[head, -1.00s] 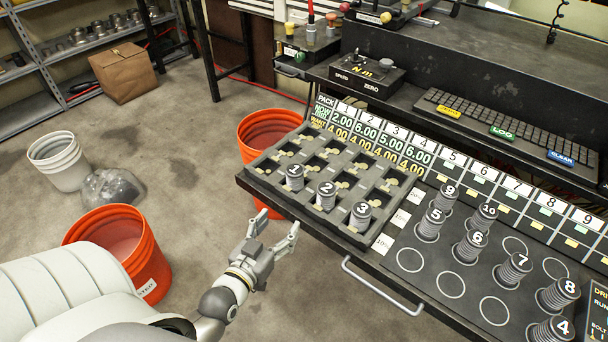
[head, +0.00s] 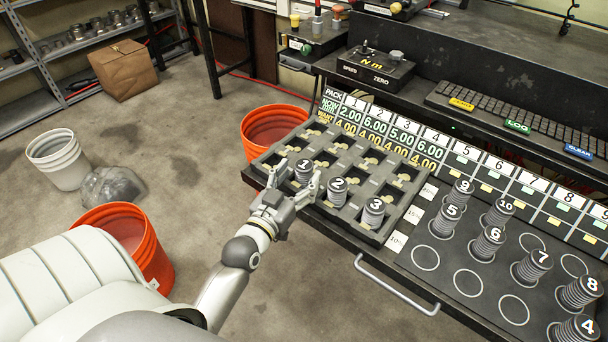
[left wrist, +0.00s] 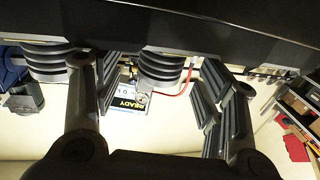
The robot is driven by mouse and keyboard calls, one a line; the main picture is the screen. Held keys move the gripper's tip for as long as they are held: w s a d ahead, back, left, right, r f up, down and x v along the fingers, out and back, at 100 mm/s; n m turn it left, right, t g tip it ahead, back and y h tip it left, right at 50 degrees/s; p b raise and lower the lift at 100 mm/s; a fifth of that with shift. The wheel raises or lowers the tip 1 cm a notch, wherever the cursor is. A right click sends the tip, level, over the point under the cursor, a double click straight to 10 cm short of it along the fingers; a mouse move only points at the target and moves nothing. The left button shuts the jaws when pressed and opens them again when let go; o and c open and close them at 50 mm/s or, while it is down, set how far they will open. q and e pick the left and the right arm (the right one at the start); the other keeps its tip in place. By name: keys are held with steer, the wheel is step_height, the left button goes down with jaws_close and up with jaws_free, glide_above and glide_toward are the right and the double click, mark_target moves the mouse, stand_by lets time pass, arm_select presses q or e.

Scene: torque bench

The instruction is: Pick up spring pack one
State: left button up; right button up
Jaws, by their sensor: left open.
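Spring pack one (head: 304,174), a dark coiled stack with a round white cap marked 1, stands upright in the grey tray (head: 372,236) at its front left. My left gripper (head: 296,180) is open, its fingers spread on either side of spring pack one. In the left wrist view a coiled pack (left wrist: 162,68), apparently pack one, shows between the two fingers (left wrist: 160,90), with visible gaps on both sides. The pack's lower end is partly hidden by the gripper in the head view. My right gripper is not in view.
Spring packs two (head: 337,191) and three (head: 373,211) stand close by to the right in the same tray. More numbered packs stand on the dark board (head: 410,285) farther right. A bench handle (head: 395,292) juts out in front. Orange buckets (head: 272,125) stand on the floor.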

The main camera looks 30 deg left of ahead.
mark_target(299, 175)
arm_select(q)
steer(key=shift+w+a+f, duration=0.1)
steer(key=shift+w+a, duration=0.05)
steer(key=shift+w, duration=0.7)
steer(key=shift+w+a+f, duration=0.1)
steer(key=shift+w, duration=0.75)
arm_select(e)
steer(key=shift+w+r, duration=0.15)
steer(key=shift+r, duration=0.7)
arm_select(q)
steer(key=shift+r, duration=0.1)
steer(key=c, duration=1.4)
